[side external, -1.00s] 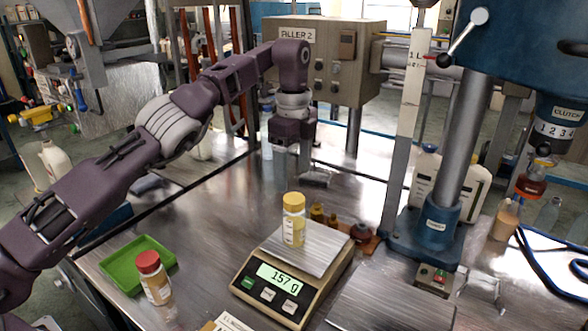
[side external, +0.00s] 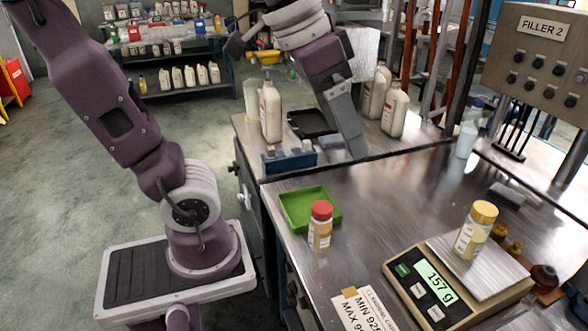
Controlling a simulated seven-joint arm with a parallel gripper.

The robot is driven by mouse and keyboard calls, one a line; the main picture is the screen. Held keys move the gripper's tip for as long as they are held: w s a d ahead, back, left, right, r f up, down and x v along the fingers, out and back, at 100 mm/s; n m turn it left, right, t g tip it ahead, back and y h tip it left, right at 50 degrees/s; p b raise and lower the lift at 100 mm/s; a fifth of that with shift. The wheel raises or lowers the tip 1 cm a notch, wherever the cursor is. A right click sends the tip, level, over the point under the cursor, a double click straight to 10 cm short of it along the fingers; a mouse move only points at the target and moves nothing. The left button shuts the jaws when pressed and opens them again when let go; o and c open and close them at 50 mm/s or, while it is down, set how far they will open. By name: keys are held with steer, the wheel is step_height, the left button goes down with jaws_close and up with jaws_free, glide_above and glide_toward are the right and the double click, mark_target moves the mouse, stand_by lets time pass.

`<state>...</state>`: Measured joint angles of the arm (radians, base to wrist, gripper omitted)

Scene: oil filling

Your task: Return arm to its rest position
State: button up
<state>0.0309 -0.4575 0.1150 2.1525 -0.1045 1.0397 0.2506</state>
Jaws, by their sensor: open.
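My gripper (side external: 349,135) is at the top middle of the side view, below a grey wrist ring and purple body. Its grey fingers point down over the back of the steel bench (side external: 370,210). They overlap in this view, so the gap between them is hard to see. It is open, and nothing shows in it. My arm rises from its base at the left and leaves the top of the picture. A yellow-capped bottle (side external: 473,238) stands upright on the scale (side external: 425,290), which reads 157 g, well away from my gripper.
A red-capped bottle (side external: 320,228) stands beside a green tray (side external: 294,207). A blue tray (side external: 288,160), a black tray (side external: 309,123) and white jugs (side external: 270,113) (side external: 395,112) are near my gripper. The filler box (side external: 534,68) is at the right.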

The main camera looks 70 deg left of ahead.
steer(key=s+f+n+y, duration=0.1)
steer(key=s+f, duration=0.5)
steer(key=s, duration=0.1)
steer(key=shift+s+f+n+t, duration=0.15)
steer(key=shift+n+t, duration=0.15)
steer(key=shift+t, duration=0.1)
steer(key=shift+c, duration=0.5)
stand_by(2.3)
